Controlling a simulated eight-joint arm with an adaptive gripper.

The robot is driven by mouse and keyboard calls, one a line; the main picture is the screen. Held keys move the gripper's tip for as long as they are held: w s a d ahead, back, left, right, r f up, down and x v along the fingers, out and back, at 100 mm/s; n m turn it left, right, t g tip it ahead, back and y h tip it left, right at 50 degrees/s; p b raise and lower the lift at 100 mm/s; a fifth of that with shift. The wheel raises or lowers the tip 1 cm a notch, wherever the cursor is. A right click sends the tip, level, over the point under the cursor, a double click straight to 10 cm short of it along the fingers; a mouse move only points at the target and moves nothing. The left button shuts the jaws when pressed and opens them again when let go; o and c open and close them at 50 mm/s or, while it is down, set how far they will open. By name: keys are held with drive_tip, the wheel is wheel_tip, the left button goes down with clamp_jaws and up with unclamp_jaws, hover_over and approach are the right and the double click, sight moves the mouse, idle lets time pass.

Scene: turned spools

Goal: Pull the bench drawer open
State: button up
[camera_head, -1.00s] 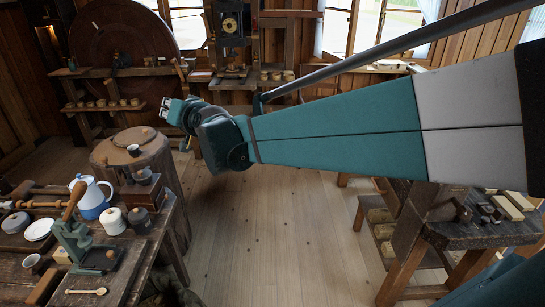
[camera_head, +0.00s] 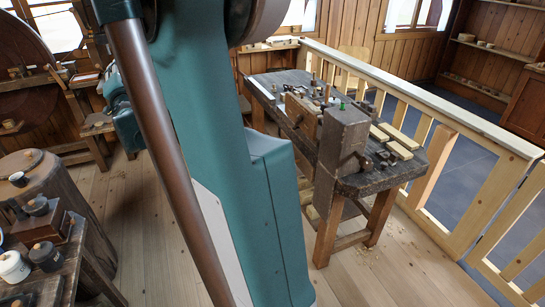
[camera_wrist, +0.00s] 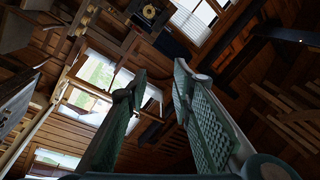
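The workbench (camera_head: 382,183) stands right of centre in the head view, with a vise block, wood strips and small tools on its top. I cannot make out a drawer on it. Part of its left side is hidden behind my arm. My gripper (camera_wrist: 160,78) shows in the wrist view with its two green padded fingers apart and nothing between them. It points toward the windows and wooden walls, away from any bench surface. In the head view I cannot make out the fingers.
A pale wooden railing (camera_head: 442,113) runs behind and right of the bench. A round stump (camera_head: 62,187) and a dark table with a wooden box and pots (camera_head: 14,268) stand at the left. Bare plank floor (camera_head: 365,275) lies in front of the bench.

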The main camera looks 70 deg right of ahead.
drive_tip(key=s+d+f+m+g+h, duration=0.3)
drive_tip(key=d+f+m, duration=0.1)
drive_tip(key=d, duration=0.6)
drive_tip(key=s+d+f+m+g+h, duration=0.3)
drive_tip(key=d+f+m+g, duration=0.1)
drive_tip(key=d, duration=0.6)
drive_tip(key=s+d+f+m+g+h, duration=0.1)
drive_tip(key=s+d+f+m+g, duration=0.65)
drive_tip(key=s+d+f, duration=0.4)
drive_tip(key=s+d+f+m+g+y, duration=0.3)
drive_tip(key=s+f, duration=0.6)
drive_tip(key=f, duration=0.4)
drive_tip(key=s+d+f+m+g+y, duration=0.2)
drive_tip(key=s+d+f+m+g, duration=0.2)
drive_tip(key=s+f, duration=0.4)
drive_tip(key=s+d+f+m+g+y+b, duration=0.1)
drive_tip(key=s+d+f+m+g+y, duration=0.2)
drive_tip(key=s+f, duration=0.6)
wheel_tip(320, 180, down, 9)
drive_tip(key=d+m+g, duration=0.1)
drive_tip(key=d+g, duration=0.1)
drive_tip(key=shift+s+d+r+y, duration=0.2)
drive_tip(key=shift+s+d+y, duration=0.1)
drive_tip(key=shift+s, duration=0.05)
drive_tip(key=shift+b+x, duration=0.95)
drive_tip(key=shift+x, duration=2.95)
drive_tip(key=shift+r, duration=0.1)
